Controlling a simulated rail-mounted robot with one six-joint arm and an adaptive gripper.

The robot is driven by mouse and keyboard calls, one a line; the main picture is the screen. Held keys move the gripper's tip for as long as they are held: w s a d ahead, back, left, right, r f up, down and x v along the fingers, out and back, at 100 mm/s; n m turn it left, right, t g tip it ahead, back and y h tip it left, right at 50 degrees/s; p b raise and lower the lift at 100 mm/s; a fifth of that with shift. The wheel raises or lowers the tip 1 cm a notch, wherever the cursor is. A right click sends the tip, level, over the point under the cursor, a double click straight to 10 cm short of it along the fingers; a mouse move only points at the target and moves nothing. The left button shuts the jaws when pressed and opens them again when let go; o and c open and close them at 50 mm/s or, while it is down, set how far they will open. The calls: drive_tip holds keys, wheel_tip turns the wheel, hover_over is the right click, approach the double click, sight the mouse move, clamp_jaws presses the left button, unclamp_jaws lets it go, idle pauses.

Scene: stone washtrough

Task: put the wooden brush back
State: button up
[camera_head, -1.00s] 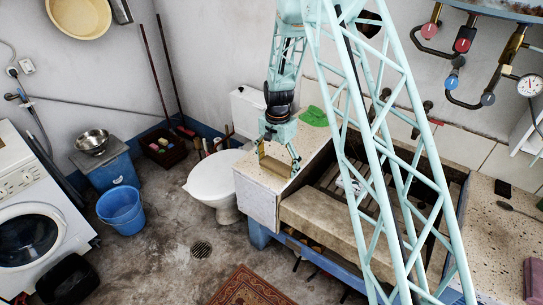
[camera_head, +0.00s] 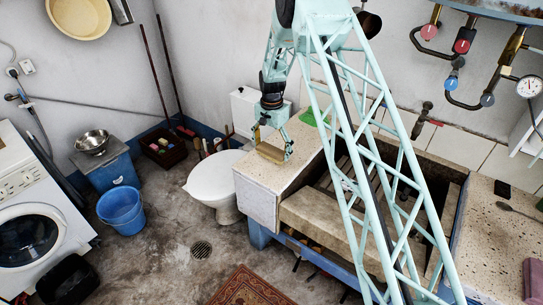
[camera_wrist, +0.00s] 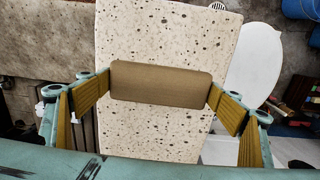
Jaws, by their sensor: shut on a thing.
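The wooden brush (camera_head: 270,153) is a plain brown block. My gripper (camera_head: 272,147) is shut on it, one finger at each end. In the wrist view the brush (camera_wrist: 160,83) lies crosswise between the yellow finger pads, over the pale speckled counter slab (camera_wrist: 170,35). In the head view the brush is over the left end of the counter (camera_head: 258,176), left of the stone trough. I cannot tell how large a gap there is between brush and slab. Its underside is hidden.
A green item (camera_head: 308,117) lies at the back of the counter, near my arm. The stone trough (camera_head: 320,213) is to the right. A white toilet (camera_head: 215,178) stands just left of the counter. A speckled slab (camera_head: 490,225) with small objects lies at the far right.

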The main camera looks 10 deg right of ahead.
sight(272, 149)
drive_tip(key=shift+w, duration=0.1)
idle(0.3)
drive_tip(key=shift+w+f, duration=0.1)
drive_tip(key=shift+w, duration=0.1)
drive_tip(key=shift+f, duration=1.65)
drive_tip(key=shift+f, duration=0.15)
drive_tip(key=o, duration=0.8)
drive_tip(key=shift+o, duration=0.2)
wheel_tip(272, 149, up, 12)
drive_tip(key=shift+f, duration=0.15)
drive_tip(key=shift+r, duration=0.3)
